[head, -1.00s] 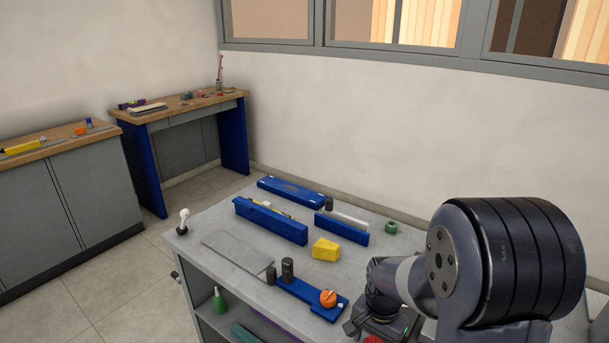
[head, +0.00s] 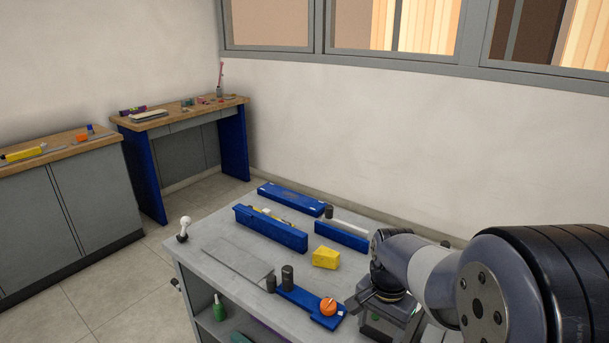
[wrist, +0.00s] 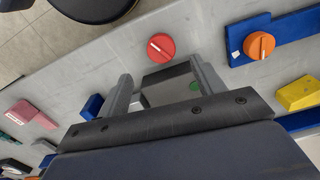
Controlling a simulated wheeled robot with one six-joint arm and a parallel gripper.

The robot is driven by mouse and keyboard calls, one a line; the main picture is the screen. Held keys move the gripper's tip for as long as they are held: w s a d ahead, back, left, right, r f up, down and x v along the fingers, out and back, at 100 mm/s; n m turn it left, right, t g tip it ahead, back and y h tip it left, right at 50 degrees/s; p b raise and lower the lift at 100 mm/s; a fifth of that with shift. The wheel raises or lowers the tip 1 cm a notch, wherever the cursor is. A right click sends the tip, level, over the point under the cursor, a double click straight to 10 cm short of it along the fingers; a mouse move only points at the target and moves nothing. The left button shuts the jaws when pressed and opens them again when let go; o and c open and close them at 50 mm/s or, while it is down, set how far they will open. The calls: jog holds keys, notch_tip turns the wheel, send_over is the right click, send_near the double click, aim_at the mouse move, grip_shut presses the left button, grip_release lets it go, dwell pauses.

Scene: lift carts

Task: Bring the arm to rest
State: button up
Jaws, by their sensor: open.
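My gripper (wrist: 160,69) is open in the wrist view, with its two grey fingers apart and nothing held between them. It hangs above the grey cart top (head: 222,268). A grey box with a dark top (wrist: 170,88) lies below, between and beyond the fingers. A red round knob (wrist: 160,47) lies just past the fingertips, apart from them. In the head view my arm reaches in from the right, and its wrist end is over the cart's right part. The fingers are hard to make out there.
The cart holds blue bars (head: 270,229), a yellow block (head: 326,257), an orange knob (head: 328,306) on a blue plate, and dark cylinders (head: 287,276). A white-topped lever (head: 184,227) stands at the left corner. Workbenches (head: 180,117) stand farther left. Floor between is clear.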

notch_tip(320, 180, down, 9)
jog(key=shift+w+r+n, duration=0.15)
jog(key=shift+r+n, duration=0.05)
jog(key=shift+n, duration=0.2)
jog(key=n, duration=0.4)
jog(key=shift+n, duration=0.3)
jog(key=n, duration=0.7)
jog(key=shift+d+r, duration=0.1)
jog(key=shift+r, duration=0.1)
